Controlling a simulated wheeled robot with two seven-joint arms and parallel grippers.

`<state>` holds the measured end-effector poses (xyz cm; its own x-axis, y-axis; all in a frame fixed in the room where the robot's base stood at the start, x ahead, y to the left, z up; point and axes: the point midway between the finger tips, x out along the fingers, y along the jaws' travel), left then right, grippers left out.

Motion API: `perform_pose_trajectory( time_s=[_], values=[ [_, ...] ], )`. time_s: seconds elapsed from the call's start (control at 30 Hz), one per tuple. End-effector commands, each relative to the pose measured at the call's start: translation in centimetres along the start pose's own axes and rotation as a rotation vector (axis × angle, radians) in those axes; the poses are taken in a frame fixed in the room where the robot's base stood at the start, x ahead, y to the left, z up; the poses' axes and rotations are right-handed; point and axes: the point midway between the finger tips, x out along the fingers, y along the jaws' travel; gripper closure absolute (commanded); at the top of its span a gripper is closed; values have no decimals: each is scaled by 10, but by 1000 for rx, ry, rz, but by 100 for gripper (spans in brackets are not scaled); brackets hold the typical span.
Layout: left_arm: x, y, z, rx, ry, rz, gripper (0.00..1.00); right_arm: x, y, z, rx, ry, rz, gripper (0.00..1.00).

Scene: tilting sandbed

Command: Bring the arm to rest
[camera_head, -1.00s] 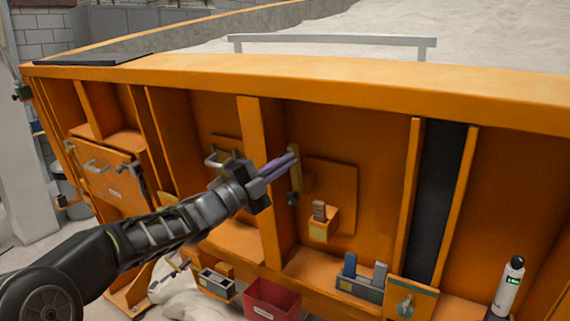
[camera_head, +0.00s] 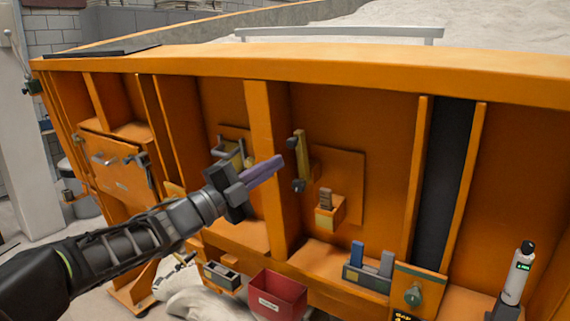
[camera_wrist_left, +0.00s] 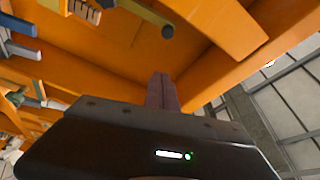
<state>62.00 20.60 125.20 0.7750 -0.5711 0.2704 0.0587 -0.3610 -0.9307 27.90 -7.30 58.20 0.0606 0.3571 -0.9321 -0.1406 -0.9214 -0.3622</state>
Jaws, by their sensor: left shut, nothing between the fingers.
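My left gripper (camera_head: 264,171) reaches in from the left in the head view, in front of the orange wall of the sandbed (camera_head: 263,160). Its purple fingers are together with nothing between them. In the left wrist view the fingers (camera_wrist_left: 161,92) also show closed and empty. They are apart from the yellow handle with dark ends (camera_head: 300,160), which is just to their right in the head view. My right gripper is in neither view.
A small orange holder (camera_head: 329,211) is on the wall. Below are a red bin (camera_head: 277,295), a rack with blue and grey pieces (camera_head: 367,275) and a white bottle (camera_head: 519,272). A hinged door with handles (camera_head: 118,170) is at the left. Pale sand (camera_head: 480,35) lies on top.

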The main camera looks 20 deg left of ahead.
Motion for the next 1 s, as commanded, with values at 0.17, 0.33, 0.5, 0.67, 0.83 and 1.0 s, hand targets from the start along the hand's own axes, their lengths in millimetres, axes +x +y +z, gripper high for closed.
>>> perform_pose_trajectory(
  time_s=[0.17,0.33,0.5,0.67,0.83,1.0],
  values=[
    [-3,0,0,-1,1,1,100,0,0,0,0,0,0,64],
    [-3,0,0,-1,1,0,100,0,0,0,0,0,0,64],
    [-3,0,0,-5,0,0,100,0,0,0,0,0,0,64],
    [-4,2,19,-132,-79,-16,100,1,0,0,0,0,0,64],
    [-15,66,66,-490,-282,-24,100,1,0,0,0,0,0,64],
    [-40,190,99,-878,-519,32,100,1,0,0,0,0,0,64]
  ],
)
